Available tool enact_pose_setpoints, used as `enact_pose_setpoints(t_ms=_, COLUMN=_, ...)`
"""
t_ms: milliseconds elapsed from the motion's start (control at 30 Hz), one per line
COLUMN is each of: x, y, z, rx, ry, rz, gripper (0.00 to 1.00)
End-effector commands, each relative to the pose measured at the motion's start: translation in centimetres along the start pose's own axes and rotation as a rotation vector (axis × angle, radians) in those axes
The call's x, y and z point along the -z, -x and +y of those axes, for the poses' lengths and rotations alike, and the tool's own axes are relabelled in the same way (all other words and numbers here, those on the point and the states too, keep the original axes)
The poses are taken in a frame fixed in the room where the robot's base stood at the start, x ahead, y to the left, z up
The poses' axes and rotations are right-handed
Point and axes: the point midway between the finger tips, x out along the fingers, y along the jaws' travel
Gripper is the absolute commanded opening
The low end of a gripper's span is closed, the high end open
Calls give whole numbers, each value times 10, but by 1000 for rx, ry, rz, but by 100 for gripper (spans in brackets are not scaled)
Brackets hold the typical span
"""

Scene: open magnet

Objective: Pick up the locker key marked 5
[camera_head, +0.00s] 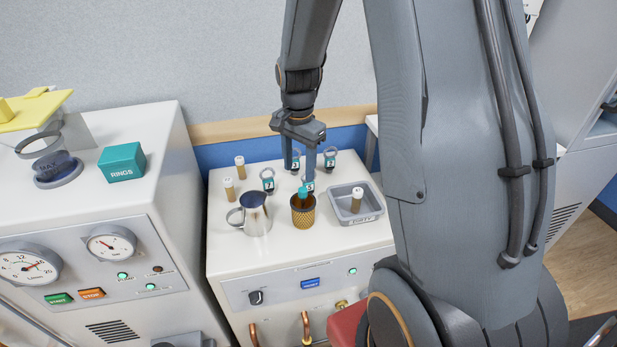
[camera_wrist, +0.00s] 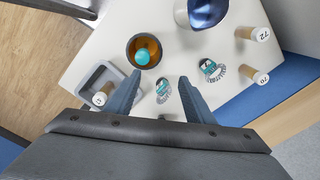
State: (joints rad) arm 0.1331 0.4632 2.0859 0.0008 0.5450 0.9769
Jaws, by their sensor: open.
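The brown cup (camera_head: 303,217) holds a teal-topped thing. A metal jug (camera_head: 256,221) stands left of it, and a grey tray (camera_head: 370,215) with a vial stands right. Two vials (camera_head: 239,166) (camera_head: 229,188) stand at the back left. A wall rises behind the cabinet.

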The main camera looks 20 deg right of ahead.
Motion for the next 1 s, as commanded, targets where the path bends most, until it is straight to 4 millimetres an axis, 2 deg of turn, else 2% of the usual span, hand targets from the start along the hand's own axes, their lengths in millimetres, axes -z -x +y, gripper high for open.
enact_pose_setpoints(t_ms=100, x=27, y=-20, z=-14, rx=-19, ry=-222, rz=-9, gripper=48)
enact_pose_setpoints(t_ms=333, x=57, y=-45, z=-26, rx=-43, ry=-500, rz=-15, gripper=48)
enact_pose_setpoints(t_ms=833, x=60, y=-84, z=-25, rx=-48, ry=-550, rz=-15, gripper=48)
enact_pose_setpoints(t_ms=1000, x=60, y=-104, z=-21, rx=-49, ry=-549, rz=-16, gripper=48)
